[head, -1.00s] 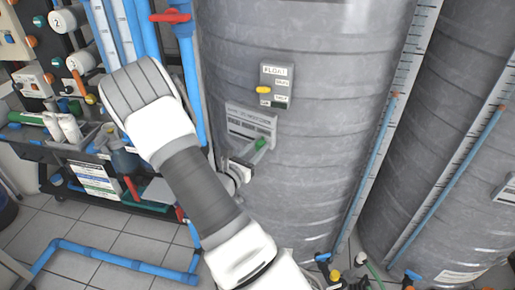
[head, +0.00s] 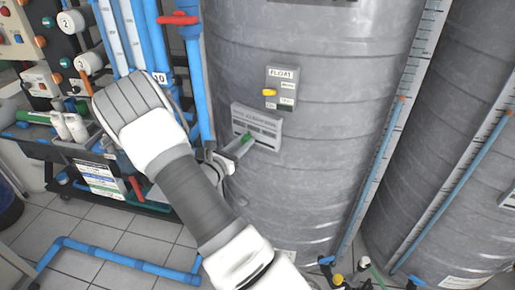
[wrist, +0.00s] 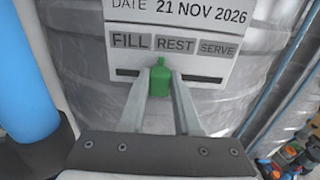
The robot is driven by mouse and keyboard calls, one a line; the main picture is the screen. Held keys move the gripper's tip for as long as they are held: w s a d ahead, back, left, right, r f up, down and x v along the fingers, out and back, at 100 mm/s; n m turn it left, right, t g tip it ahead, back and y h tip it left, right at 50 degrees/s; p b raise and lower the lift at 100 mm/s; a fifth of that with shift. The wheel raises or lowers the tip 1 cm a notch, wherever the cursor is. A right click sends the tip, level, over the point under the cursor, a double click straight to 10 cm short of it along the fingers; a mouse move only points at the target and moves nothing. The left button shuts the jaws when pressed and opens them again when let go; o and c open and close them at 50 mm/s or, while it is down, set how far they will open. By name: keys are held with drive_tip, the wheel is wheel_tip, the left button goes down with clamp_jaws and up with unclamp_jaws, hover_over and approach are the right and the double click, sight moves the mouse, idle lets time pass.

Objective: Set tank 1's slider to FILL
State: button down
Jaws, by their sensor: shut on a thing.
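A pale panel (head: 257,122) is fixed to the curved grey tank (head: 300,185). In the wrist view, the panel (wrist: 205,20) carries the labels FILL, REST and SERVE from left to right, above a dark horizontal slot (wrist: 203,79). The green slider knob (wrist: 160,78) stands in the slot under the left part of REST, close to the FILL side. My gripper (wrist: 160,88) is shut on the knob, one finger on each side. The knob also shows in the head view (head: 247,137), at the panel's lower edge.
A float switch box (head: 281,90) with a yellow knob sits above the panel. Blue vertical pipes (head: 193,85) with a red valve handle (head: 178,18) stand close left of the tank. A second tank (head: 450,140) is at right.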

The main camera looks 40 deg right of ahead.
sight(239, 132)
drive_tip(key=shift+w+a, duration=0.25)
drive_tip(key=shift+w, duration=0.4)
drive_tip(key=shift+w+a, duration=0.3)
drive_tip(key=shift+w, duration=0.4)
drive_tip(key=shift+w+a, duration=0.25)
drive_tip(key=shift+w, duration=0.4)
drive_tip(key=c, duration=0.6)
unclamp_jaws()
